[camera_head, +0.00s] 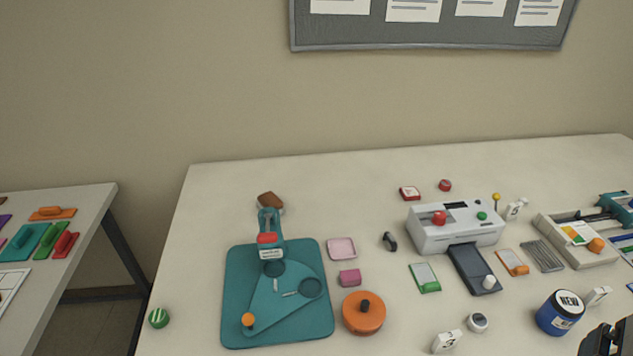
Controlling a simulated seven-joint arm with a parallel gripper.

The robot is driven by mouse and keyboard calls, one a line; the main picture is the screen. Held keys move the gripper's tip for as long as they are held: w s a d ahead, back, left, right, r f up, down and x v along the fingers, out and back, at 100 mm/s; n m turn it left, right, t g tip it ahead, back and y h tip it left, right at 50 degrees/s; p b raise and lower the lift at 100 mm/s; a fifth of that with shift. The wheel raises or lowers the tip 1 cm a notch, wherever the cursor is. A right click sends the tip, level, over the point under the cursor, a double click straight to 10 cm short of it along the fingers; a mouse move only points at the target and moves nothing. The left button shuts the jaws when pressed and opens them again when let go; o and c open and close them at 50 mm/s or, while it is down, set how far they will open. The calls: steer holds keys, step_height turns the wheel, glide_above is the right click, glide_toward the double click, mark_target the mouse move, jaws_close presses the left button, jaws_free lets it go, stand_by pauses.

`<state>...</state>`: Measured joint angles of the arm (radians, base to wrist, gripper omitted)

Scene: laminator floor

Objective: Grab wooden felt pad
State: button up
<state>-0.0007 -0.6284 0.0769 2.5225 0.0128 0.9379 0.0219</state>
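A brown wooden block with a paler underside (270,200), which looks like the wooden felt pad, lies on the main table behind the teal device. Its lower edge is close to the top of that device; I cannot tell if they touch. A black part at the bottom right corner (610,340) appears to be my gripper, cut off by the frame edge. It is far from the wooden pad, across the table to the right and front. Its fingers cannot be made out.
A teal board with an upright arm (233,300) stands in front of the pad. An orange round lid (364,313), pink block (349,277), white laminator (455,228) and blue jar (560,312) stand to the right. The table's back left (220,190) is clear.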

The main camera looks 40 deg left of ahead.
steer(key=w+a+m+y, duration=0.25)
steer(key=w+a, duration=0.45)
steer(key=a, duration=0.4)
steer(key=w+a+m+y, duration=0.1)
steer(key=w+a+y, duration=0.4)
steer(key=a, duration=0.6)
steer(key=m+t+y, duration=0.1)
steer(key=m+y, duration=0.4)
steer(key=m, duration=1.3)
glide_above(276, 205)
steer(key=d, duration=0.3)
step_height(276, 205, down, 18)
steer(key=shift+s+a+n, duration=0.1)
steer(key=shift+s+n, duration=0.15)
steer(key=shift+s, duration=0.2)
steer(key=shift+f, duration=0.1)
steer(key=shift+f, duration=2.85)
steer(key=shift+f, duration=0.1)
